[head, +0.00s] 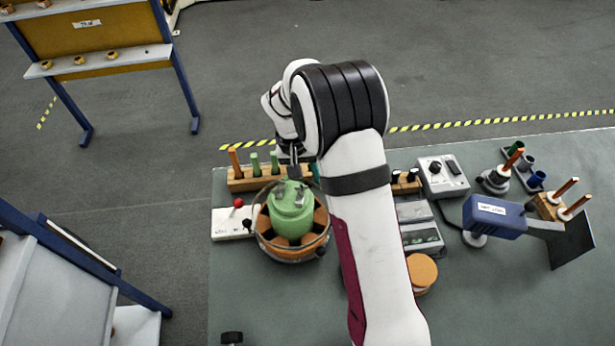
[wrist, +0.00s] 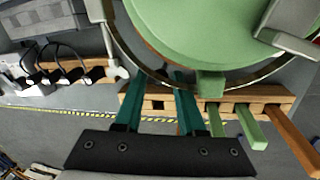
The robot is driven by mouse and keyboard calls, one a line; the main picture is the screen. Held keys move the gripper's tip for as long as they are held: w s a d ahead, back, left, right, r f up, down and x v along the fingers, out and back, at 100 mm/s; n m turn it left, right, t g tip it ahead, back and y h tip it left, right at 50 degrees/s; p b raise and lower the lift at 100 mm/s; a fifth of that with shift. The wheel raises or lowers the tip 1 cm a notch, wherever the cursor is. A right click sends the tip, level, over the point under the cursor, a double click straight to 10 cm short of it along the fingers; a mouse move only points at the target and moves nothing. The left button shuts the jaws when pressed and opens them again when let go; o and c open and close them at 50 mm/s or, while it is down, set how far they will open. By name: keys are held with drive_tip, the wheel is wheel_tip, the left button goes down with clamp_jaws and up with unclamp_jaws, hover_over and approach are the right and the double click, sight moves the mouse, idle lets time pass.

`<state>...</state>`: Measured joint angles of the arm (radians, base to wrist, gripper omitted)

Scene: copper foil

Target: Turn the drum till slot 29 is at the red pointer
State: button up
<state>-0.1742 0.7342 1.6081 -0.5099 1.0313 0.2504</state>
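The drum (head: 264,222) stands at the left of the bench, a copper-brown slotted ring around a green centre (head: 291,208) inside a clear round rim. A red ball (head: 238,202), perhaps the red pointer, sits on a white plate at its left. Slot numbers are too small to read. My gripper is at the drum's far side, mostly hidden by my arm in the head view. In the wrist view, my gripper (wrist: 158,76) has two teal fingers apart with nothing between them. The green centre (wrist: 210,35) and its tab (wrist: 210,85) show above and right of the fingers; contact is unclear.
A wooden rack (head: 237,184) with upright orange and green pegs stands behind the drum; it also shows in the wrist view (wrist: 272,97). A black knob (head: 247,224) is on the plate. Boxes, a blue device (head: 494,215) and peg stands fill the right. The front-left bench is mostly clear.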

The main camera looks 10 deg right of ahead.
clamp_jaws()
idle(1.4)
